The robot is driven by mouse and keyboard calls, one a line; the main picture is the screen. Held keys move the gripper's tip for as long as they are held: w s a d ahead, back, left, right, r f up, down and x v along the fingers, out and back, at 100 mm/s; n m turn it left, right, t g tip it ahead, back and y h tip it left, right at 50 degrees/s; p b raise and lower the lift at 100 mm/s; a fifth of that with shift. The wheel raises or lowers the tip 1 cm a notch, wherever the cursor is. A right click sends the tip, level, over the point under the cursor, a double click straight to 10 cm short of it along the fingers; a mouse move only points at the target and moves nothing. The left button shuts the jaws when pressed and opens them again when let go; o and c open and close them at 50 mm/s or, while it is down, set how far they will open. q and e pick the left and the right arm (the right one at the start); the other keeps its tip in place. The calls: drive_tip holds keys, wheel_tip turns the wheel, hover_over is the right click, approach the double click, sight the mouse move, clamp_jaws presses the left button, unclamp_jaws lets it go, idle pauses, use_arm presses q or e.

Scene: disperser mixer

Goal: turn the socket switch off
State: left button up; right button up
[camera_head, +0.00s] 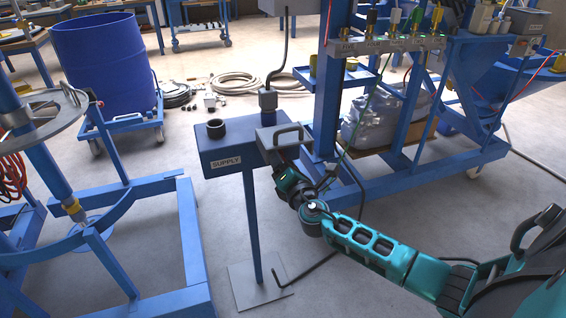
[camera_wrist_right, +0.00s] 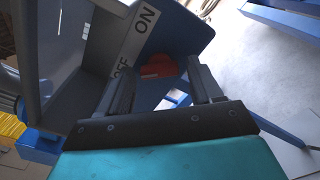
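The blue supply box (camera_head: 232,150) stands on a post, labelled SUPPLY. A grey part with a bar handle (camera_head: 281,134) sits at its right end. In the right wrist view, a white ON/OFF label (camera_wrist_right: 133,45) lies on the box, and the red switch (camera_wrist_right: 158,66) shows beside it. My right gripper (camera_wrist_right: 160,76) is open, one finger on each side of the red switch in that picture; I cannot tell whether they touch it. In the head view the right gripper (camera_head: 283,172) is at the box's right end, and the switch is hidden. My left gripper is not in view.
A dark cable plug (camera_head: 268,99) stands on the box, with a black round socket (camera_head: 216,128) to its left. A blue frame rack (camera_head: 327,110) stands close to the right. A blue drum (camera_head: 107,65) on a cart is at the back left. Hoses (camera_head: 240,82) lie behind.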

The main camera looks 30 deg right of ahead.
drive_tip(key=shift+o, duration=0.5)
drive_tip(key=v, duration=1.3)
drive_tip(key=shift+d, duration=0.15)
